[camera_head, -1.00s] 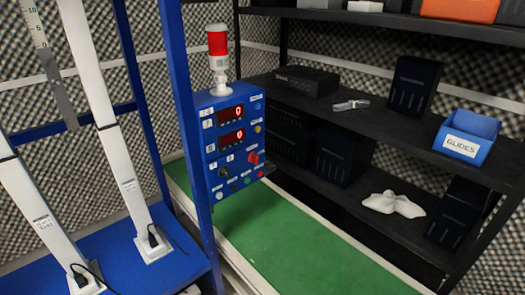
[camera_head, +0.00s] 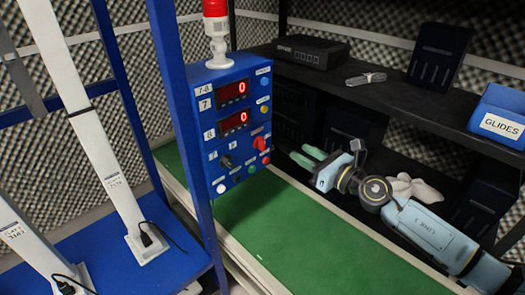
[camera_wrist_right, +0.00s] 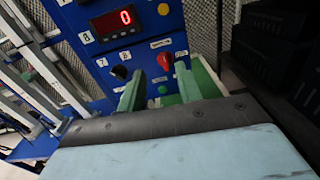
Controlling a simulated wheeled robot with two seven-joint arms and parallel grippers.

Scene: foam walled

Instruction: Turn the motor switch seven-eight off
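The blue control panel (camera_head: 207,178) carries two red displays, each reading 0. Its black motor switch (camera_head: 226,161), with labels 7 and 8 above it, is on the lower left; how far it is turned is too small to tell. The black switch also shows in the right wrist view (camera_wrist_right: 121,72), partly behind a fingertip. My right gripper (camera_head: 308,156) is open and empty, to the right of the panel and apart from it. In the right wrist view its green fingers (camera_wrist_right: 162,88) point at the panel's lower part. My left gripper is not in view.
A red switch (camera_head: 261,144) sits right of the black one; it also shows in the wrist view (camera_wrist_right: 166,61). A red lamp (camera_head: 215,8) stands above the panel. A green belt (camera_head: 300,240) runs below. Black shelves (camera_head: 395,108) with a blue GLIDES bin (camera_head: 499,112) stand behind.

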